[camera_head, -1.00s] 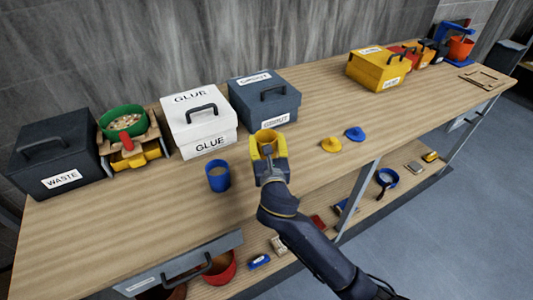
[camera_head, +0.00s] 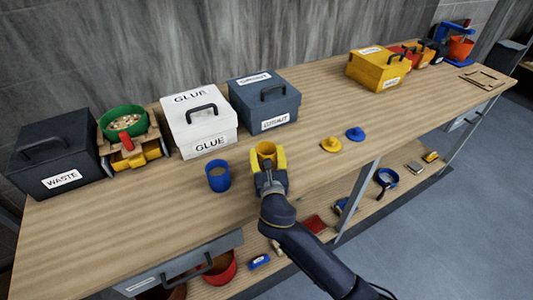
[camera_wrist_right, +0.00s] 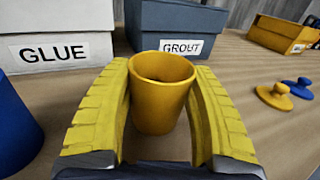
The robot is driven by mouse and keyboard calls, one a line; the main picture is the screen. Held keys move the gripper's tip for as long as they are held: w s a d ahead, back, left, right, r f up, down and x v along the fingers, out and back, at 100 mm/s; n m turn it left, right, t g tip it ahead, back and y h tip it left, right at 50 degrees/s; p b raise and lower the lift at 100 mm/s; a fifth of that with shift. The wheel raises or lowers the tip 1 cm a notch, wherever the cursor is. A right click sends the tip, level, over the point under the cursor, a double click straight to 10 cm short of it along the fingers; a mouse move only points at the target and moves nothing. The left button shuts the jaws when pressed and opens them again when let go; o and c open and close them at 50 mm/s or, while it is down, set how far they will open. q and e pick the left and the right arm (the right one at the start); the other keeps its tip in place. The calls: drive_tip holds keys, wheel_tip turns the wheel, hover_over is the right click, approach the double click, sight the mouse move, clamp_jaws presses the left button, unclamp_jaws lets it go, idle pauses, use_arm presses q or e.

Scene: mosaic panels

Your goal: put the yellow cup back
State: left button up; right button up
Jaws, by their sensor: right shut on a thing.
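The yellow cup (camera_head: 266,149) is upright in front of the grout box, between the yellow fingers of my right gripper (camera_head: 268,163). In the right wrist view the cup (camera_wrist_right: 160,98) sits between the two fingers (camera_wrist_right: 160,105), which are shut on it. Its base appears at or very near the tabletop; I cannot tell if it touches. A blue cup (camera_head: 218,178) stands to its left. A yellow knobbed lid (camera_head: 331,145) and a blue one (camera_head: 355,134) lie to its right. My left gripper is not in view.
Behind are the white glue box (camera_head: 205,125) and the dark grout box (camera_head: 265,103). The waste box (camera_head: 55,155) and a green bowl (camera_head: 123,120) are at left. A yellow box (camera_head: 378,70) stands at the back right. The wooden bench (camera_head: 120,220) is clear at front left.

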drive_tip(key=o, duration=1.3)
drive_tip(key=shift+s+r, duration=0.1)
drive_tip(key=s, duration=0.4)
drive_tip(key=s+d, duration=0.1)
drive_tip(key=s, duration=0.6)
drive_tip(key=shift+s+d, duration=0.2)
drive_tip(key=shift+s, duration=0.15)
